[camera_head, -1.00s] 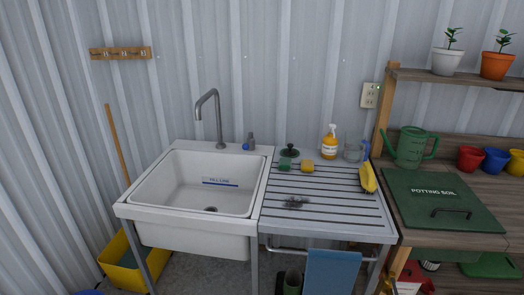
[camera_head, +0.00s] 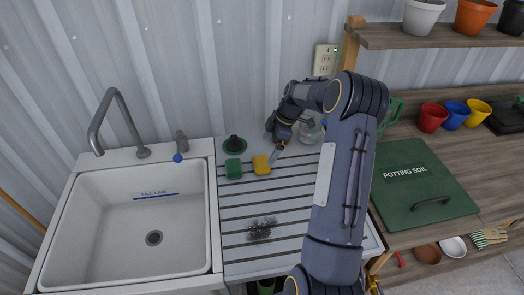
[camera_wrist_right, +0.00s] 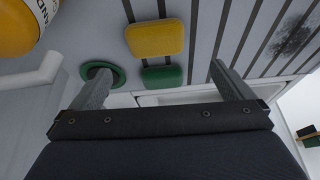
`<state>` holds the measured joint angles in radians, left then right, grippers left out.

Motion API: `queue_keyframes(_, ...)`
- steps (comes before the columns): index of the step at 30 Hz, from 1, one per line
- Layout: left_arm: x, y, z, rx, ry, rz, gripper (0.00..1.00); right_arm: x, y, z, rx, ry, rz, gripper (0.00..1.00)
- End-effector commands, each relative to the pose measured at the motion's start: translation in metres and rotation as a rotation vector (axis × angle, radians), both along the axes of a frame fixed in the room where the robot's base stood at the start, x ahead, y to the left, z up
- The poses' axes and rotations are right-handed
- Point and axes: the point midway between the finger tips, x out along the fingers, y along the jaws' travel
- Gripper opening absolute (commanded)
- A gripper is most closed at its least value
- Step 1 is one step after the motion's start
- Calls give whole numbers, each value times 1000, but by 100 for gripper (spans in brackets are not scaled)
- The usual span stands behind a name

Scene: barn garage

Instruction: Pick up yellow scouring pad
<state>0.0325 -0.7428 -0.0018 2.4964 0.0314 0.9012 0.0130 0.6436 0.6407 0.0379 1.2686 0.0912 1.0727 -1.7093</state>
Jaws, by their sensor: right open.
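The yellow scouring pad (camera_head: 261,164) lies flat on the grooved drainboard (camera_head: 235,249), just right of a green pad (camera_head: 233,169). My right gripper (camera_head: 277,152) is above the drainboard, close to the yellow pad's right side in the head view. In the right wrist view, the gripper (camera_wrist_right: 155,72) is open and empty, with its fingers spread wide. The yellow pad (camera_wrist_right: 155,38) shows there beyond the fingertips, and the green pad (camera_wrist_right: 162,77) shows between the fingers. My left gripper is out of view.
A green round plug (camera_head: 235,146) stands behind the pads. A yellow bottle (camera_wrist_right: 25,25) is close by in the wrist view. A glass jar (camera_head: 311,130) stands behind. The sink (camera_head: 140,210) is left.

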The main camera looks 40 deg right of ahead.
Motion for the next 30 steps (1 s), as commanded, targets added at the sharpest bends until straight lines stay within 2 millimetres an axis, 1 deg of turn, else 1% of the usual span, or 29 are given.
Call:
queue_keyframes(2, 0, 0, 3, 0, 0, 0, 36, 2, -6, -10, 1, -4, 28, 100)
queue_keyframes(5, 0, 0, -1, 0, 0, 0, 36, 4, -6, -22, 0, -8, 44, 100)
queue_keyframes(9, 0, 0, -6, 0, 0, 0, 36, 7, 0, -37, 0, -8, 46, 100)
queue_keyframes(13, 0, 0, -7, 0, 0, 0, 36, 9, 8, -49, 2, -8, 45, 100)
queue_keyframes(19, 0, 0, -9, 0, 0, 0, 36, 14, 19, -76, 0, -7, 44, 100)
queue_keyframes(23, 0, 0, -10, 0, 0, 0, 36, 16, 22, -84, -1, -9, 43, 100)
queue_keyframes(29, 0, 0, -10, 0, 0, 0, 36, 16, 22, -83, -2, -9, 42, 100)
queue_keyframes(30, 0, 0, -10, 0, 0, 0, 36, 16, 22, -83, -2, -9, 43, 97)
